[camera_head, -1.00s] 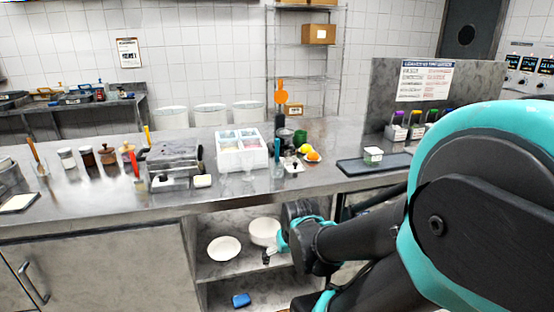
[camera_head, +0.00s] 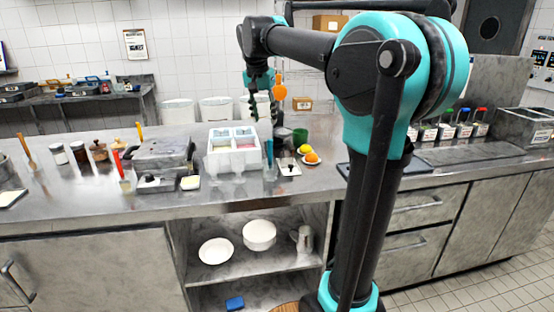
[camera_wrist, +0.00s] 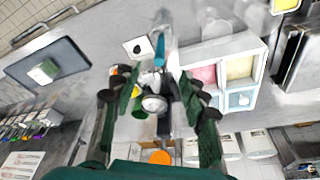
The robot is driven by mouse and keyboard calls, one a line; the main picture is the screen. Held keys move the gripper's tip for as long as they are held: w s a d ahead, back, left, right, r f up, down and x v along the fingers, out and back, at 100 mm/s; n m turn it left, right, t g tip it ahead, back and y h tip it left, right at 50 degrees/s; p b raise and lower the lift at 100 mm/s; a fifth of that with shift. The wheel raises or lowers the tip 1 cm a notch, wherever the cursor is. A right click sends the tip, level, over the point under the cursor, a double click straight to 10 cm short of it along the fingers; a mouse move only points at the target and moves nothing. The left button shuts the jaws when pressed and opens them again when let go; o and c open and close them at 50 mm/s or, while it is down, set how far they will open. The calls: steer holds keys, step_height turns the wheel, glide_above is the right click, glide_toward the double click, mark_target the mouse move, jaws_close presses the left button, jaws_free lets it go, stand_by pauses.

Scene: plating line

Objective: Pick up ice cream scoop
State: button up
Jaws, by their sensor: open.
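Several upright handled tools stand on the steel counter (camera_head: 320,185), but I cannot tell for sure which one is the ice cream scoop. One has a blue handle (camera_head: 269,152) and stands in a clear holder right of the white tub box; the blue handle also shows in the wrist view (camera_wrist: 160,48). An orange-headed tool (camera_head: 279,92) stands behind it. My gripper (camera_head: 262,92) is above the back of the counter near the orange head. In the wrist view my gripper (camera_wrist: 157,102) is open and empty, its dark fingers spread around a cluster of small items.
A white box (camera_head: 234,168) of compartments stands close left of the blue handle. A yellow fruit (camera_head: 305,149), an orange fruit (camera_head: 312,158) and a green cup (camera_head: 300,137) sit close right. A dark tray (camera_wrist: 45,68) lies farther off. Several jars stand at the left.

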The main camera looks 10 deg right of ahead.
steer(key=w+r, duration=0.1)
steer(key=r, duration=0.1)
glide_above(270, 150)
steer(key=f, duration=1.1)
steer(key=shift+a, duration=0.25)
steer(key=shift+x, duration=3)
steer(key=shift+s+a, duration=0.1)
jaws_close()
